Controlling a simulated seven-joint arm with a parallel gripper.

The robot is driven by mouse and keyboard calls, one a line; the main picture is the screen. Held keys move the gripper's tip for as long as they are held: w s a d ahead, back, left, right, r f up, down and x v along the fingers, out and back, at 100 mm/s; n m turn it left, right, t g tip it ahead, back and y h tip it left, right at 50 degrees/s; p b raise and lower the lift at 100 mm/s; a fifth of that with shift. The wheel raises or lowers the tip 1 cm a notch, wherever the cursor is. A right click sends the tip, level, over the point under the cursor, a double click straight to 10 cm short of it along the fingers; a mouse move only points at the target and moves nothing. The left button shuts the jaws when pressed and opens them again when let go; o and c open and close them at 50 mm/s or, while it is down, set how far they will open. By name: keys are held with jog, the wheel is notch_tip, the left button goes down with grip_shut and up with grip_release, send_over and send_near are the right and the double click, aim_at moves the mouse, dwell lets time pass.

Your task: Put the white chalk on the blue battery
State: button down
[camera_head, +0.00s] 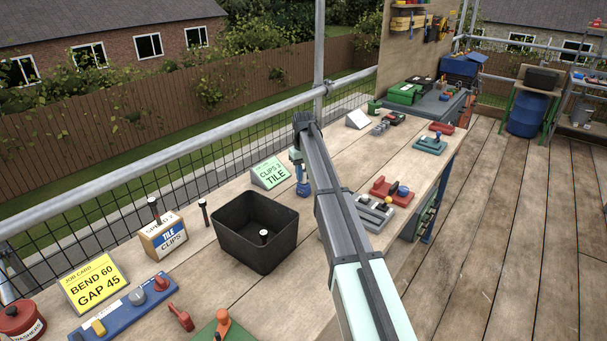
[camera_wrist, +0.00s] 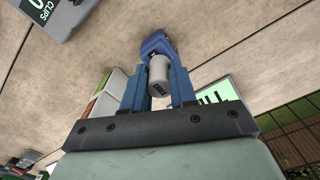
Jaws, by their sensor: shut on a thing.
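My gripper (camera_wrist: 158,77) has its blue fingers shut on the white chalk (camera_wrist: 159,74), a short pale cylinder, in the wrist view. The blue battery (camera_wrist: 156,43) shows just beyond the chalk's far end, partly hidden by it. I cannot tell whether chalk and battery touch. In the head view, my gripper (camera_head: 299,172) points down over the bench, behind my arm. The blue battery (camera_head: 303,189) stands low beneath it. The chalk is too small to make out there.
A black open bin (camera_head: 238,236) is nearer, front left. Red and grey tools (camera_head: 390,190) lie to the right, beyond my arm. A metal rail (camera_head: 190,137) runs behind the bench.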

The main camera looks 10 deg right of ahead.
jog(key=shift+f, duration=0.1)
jog(key=c, duration=0.9)
grip_release()
notch_tip(320, 180, up, 12)
